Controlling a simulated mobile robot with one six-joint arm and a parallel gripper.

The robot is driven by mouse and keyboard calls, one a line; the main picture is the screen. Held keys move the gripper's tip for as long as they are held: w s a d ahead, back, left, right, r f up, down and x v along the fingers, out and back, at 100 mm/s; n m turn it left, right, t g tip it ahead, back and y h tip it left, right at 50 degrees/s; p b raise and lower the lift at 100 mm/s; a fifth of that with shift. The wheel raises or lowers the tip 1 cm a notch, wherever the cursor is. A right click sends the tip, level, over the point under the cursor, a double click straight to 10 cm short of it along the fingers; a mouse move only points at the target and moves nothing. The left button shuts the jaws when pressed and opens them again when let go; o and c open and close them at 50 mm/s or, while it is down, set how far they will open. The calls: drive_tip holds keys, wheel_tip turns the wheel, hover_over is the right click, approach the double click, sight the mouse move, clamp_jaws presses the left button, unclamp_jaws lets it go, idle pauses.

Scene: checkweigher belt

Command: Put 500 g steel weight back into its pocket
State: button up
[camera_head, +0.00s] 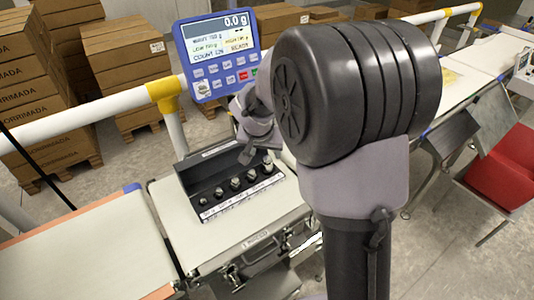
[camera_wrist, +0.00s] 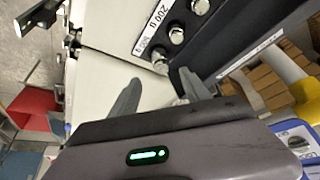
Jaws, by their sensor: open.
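The 500 g steel weight (camera_head: 268,164) is a shiny knobbed cylinder at the right end of a row of weights in the black case (camera_head: 183,183). It stands upright at the end pocket; I cannot tell how deep it sits. In the wrist view the end weight (camera_wrist: 160,61) shows beside the printed labels, just beyond my fingertips. My gripper (camera_wrist: 162,79) is open, with nothing between its fingers, close to that end of the case. In the head view my arm hides part of the gripper.
Several smaller weights (camera_head: 219,193) stand in the same row. The case rests on the pale checkweigher belt (camera_head: 165,203). A blue display (camera_head: 217,55) reading 0.0 g stands behind it, with a white and yellow rail (camera_head: 163,92). A red chair (camera_head: 505,165) is at right.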

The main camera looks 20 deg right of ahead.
drive_tip(key=s+a+r+y, duration=0.2)
drive_tip(key=s+a+r, duration=0.3)
drive_tip(key=s+r, duration=0.65)
drive_tip(key=s+a+n+y, duration=0.1)
drive_tip(key=s+a, duration=0.3)
drive_tip(key=s, duration=0.4)
drive_tip(key=s+a+r+n+t+y, duration=0.1)
drive_tip(key=s+a, duration=0.3)
drive_tip(key=s, duration=0.4)
drive_tip(key=shift+r+y, duration=0.15)
drive_tip(key=shift+y, duration=0.35)
